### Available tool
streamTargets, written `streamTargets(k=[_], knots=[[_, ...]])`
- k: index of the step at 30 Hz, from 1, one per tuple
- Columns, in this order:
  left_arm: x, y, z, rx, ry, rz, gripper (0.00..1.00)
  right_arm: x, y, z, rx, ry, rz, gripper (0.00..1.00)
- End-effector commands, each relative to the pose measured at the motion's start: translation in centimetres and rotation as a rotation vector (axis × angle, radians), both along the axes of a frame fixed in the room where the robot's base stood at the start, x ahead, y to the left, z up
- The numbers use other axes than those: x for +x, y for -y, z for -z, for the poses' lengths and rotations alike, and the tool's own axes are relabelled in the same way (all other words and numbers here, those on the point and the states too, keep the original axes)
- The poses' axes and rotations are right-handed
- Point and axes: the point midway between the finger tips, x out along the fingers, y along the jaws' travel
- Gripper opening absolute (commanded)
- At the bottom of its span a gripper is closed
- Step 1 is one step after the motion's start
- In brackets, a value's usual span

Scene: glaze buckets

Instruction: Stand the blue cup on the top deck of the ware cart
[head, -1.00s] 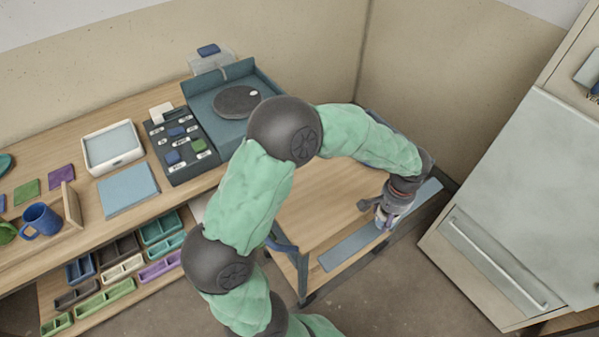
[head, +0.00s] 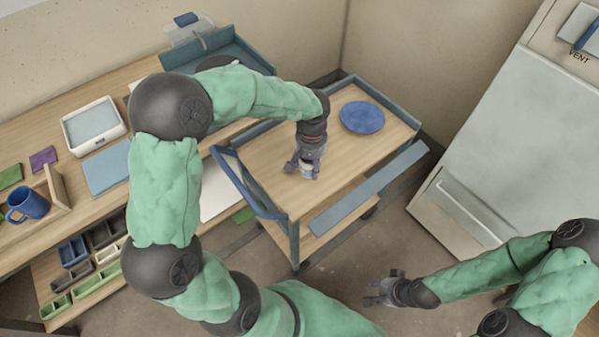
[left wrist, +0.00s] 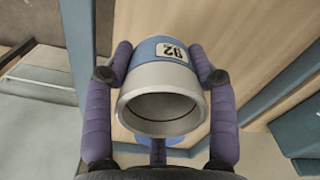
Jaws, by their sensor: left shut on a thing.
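My left gripper (head: 301,176) is shut on a blue cup with a wide grey rim. In the head view the cup is mostly hidden by the gripper, over the wooden top deck of the ware cart (head: 275,190). I cannot tell whether it touches the deck. My right gripper (head: 376,292) looks open and empty, away from the cart.
A blue round plate (head: 362,117) lies on the far part of the top deck. The near part of the deck is bare. A blue mug (head: 28,204) stands in a wooden tray on the bench at left. A large pale cabinet (head: 500,140) stands at right.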

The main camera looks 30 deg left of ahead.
Motion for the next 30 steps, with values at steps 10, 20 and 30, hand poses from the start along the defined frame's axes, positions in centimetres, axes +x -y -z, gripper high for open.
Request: streamTargets(k=[10, 20, 30], knots=[[0.7, -3.4, 4.5, 0.0, -0.001, 0.001, 0.12, 0.0, 0.0, 1.9, 0.0, 0.0, 0.0, 0.35], [0.9, -4.3, 7.4, 0.0, -0.003, 0.002, 0.12, 0.0, 0.0, 3.1, 0.0, 0.0, 0.0, 0.35], [0.9, -4.3, 8.5, 0.0, 0.0, 0.002, 0.12, 0.0, 0.0, 3.4, 0.0, 0.0, 0.0, 0.35]])
